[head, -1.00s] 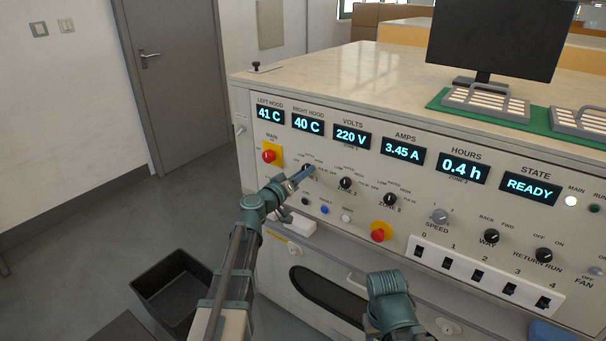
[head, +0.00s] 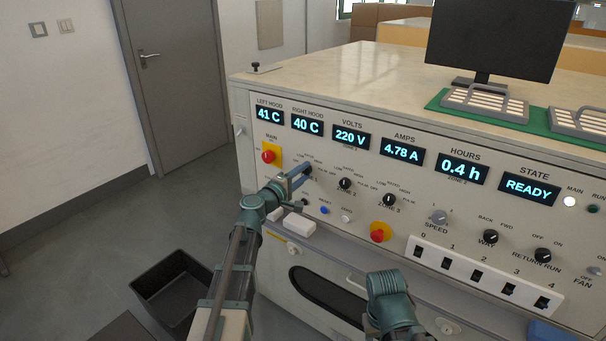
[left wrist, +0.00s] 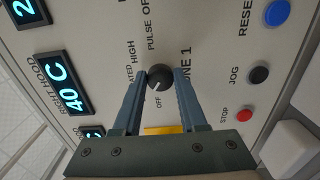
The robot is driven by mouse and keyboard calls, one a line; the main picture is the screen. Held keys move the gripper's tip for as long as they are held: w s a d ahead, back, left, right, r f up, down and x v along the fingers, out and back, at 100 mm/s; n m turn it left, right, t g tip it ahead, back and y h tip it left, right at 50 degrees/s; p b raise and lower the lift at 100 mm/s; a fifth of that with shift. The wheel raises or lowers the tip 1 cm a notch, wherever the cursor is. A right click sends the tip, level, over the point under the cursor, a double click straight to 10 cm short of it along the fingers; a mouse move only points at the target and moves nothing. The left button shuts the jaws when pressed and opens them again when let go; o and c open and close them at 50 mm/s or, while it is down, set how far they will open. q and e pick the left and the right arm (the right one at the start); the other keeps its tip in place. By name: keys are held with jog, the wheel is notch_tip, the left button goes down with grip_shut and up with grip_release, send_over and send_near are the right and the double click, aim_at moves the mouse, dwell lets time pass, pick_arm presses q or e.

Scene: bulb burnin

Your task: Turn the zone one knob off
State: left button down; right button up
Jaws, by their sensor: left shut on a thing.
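The zone one knob (left wrist: 160,78) is a small black dial on the pale panel, beside the "ZONE 1" lettering in the left wrist view. A white mark shows on its lower left side, on the side of the "OFF" and "RATED" labels; its exact setting is hard to tell. My left gripper (left wrist: 160,84) is shut on the knob, one blue-grey finger on each side. In the head view the knob (head: 308,170) is partly hidden by the left gripper (head: 302,172). My right arm shows at the bottom of the head view, but its gripper is out of sight.
The zone 2 knob (head: 345,184) and zone 3 knob (head: 388,200) sit to the right. Red emergency buttons (head: 268,157) (head: 377,236) are close by. The amps display (head: 403,150) reads 4.78 A. A black bin (head: 180,285) stands on the floor at left.

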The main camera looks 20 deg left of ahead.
pick_arm(q)
jog(key=n, duration=0.5)
jog(key=shift+n, duration=0.3)
dwell(0.4)
jog(key=shift+c, duration=2.2)
grip_release()
jog(key=v, duration=1.4)
jog(key=shift+w+r, duration=0.1)
